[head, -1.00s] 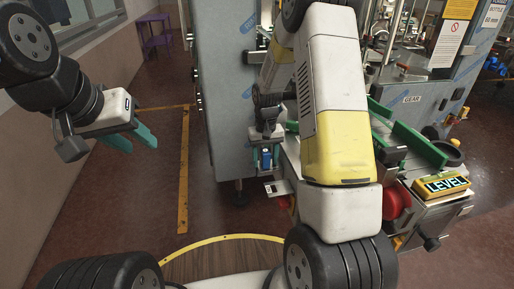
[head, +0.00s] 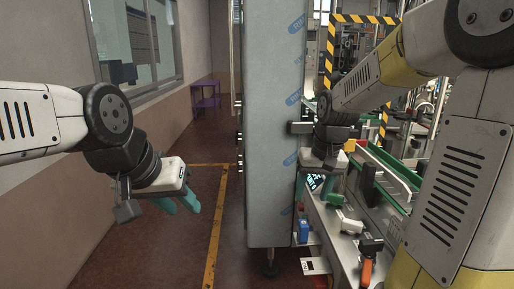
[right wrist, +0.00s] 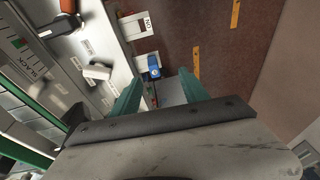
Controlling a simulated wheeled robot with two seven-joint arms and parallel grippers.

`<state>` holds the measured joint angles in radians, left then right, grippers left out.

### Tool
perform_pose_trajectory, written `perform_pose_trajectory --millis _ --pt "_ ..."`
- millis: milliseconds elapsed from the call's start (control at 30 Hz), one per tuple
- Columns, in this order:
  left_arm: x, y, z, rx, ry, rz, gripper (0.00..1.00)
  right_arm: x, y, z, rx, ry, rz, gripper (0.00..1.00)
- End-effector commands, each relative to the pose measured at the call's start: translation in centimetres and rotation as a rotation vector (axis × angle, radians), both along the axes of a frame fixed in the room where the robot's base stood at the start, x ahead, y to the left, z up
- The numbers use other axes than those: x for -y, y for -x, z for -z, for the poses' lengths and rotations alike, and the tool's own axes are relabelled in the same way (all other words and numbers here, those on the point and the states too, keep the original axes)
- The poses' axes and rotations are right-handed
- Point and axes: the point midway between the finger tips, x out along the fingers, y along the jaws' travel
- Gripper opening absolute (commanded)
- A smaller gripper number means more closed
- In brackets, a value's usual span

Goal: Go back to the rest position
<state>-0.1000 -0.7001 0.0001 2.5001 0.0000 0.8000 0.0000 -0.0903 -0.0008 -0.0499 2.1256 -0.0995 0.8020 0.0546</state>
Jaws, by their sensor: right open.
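My left gripper (head: 178,203) is at the left in the head view, with teal fingers apart and nothing between them, over open floor. My right gripper (head: 315,188) hangs fingers down beside the grey cabinet (head: 272,130), above the near end of the machine. In the right wrist view its teal fingers (right wrist: 160,90) are spread and empty. A blue part (right wrist: 153,66) on the machine's edge shows beyond them. It also shows below the gripper in the head view (head: 304,231).
Green rails (head: 378,172) run along the machine at the right. An orange-handled part (head: 367,268) sits at its near edge. Floor with a yellow line (head: 217,230) is clear between the left wall and cabinet. A purple stool (head: 207,97) stands far back.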

Motion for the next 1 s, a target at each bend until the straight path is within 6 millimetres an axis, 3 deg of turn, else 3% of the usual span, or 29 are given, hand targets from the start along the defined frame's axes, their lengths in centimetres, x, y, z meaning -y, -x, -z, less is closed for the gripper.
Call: perform_pose_trajectory --millis 33,200,400,500,700,1000 --pt "0.0 0.0 0.0 0.0 0.0 0.0 0.36 -0.1 1.7 -1.7 0.041 -0.012 -0.001 0.53" --pt "0.0 0.0 0.0 0.0 0.0 0.0 0.36 -0.5 7.2 -5.2 0.149 -0.049 -0.007 0.53" --pt "0.0 0.0 0.0 0.0 0.0 0.0 0.36 -1.1 12.8 -7.0 0.261 -0.08 -0.015 0.53" --pt "0.0 0.0 0.0 0.0 0.0 0.0 0.36 -1.3 14.6 -7.3 0.298 -0.088 -0.018 0.53" --pt "0.0 0.0 0.0 0.0 0.0 0.0 0.36 -1.5 15.9 -7.3 0.327 -0.095 -0.021 0.53" --pt "0.0 0.0 0.0 0.0 0.0 0.0 0.36 -1.5 15.9 -7.3 0.327 -0.095 -0.021 0.53"
